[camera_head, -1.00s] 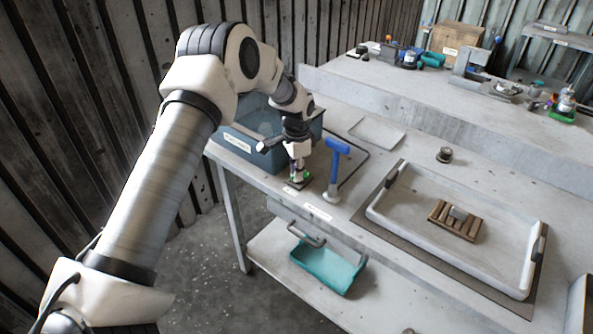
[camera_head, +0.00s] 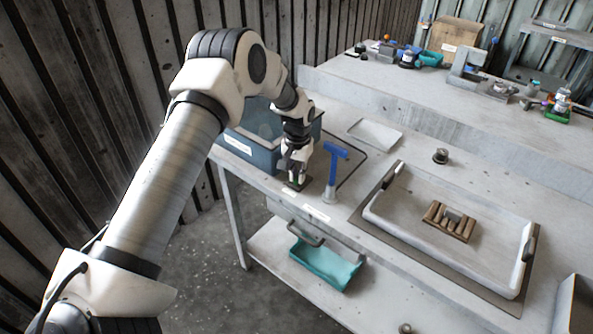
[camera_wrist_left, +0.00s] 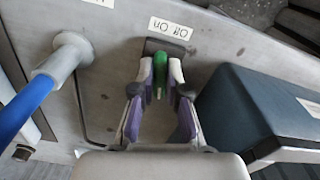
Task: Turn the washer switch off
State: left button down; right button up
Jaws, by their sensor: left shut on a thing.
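The washer switch shows as a green lever (camera_wrist_left: 160,68) on a dark base plate beside a white label (camera_wrist_left: 171,28) in the left wrist view. The label's text appears upside down and seems to read ON and OFF. My left gripper (camera_wrist_left: 160,92) has its fingers on either side of the green lever and is shut on it. In the head view my left gripper (camera_head: 296,178) points down at the table's front edge and largely hides the switch. My right gripper is not in view.
A blue-grey bin (camera_head: 262,158) stands close beside my left gripper. A blue-handled upright tool (camera_head: 334,165) stands on its other side. A white tray (camera_head: 400,222) holds a brown slatted piece (camera_head: 450,222). A teal tray (camera_head: 325,264) is on the lower shelf.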

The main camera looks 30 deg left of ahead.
pick_arm(q)
jog(key=shift+d+n+p, duration=0.1)
jog(key=shift+n+p, duration=0.25)
jog(key=shift+n, duration=1.15)
jog(key=c, duration=1.2)
grip_release()
jog(key=shift+f, duration=0.1)
jog(key=shift+w+f, duration=0.1)
jog(key=shift+w, duration=0.1)
notch_tip(320, 180, up, 12)
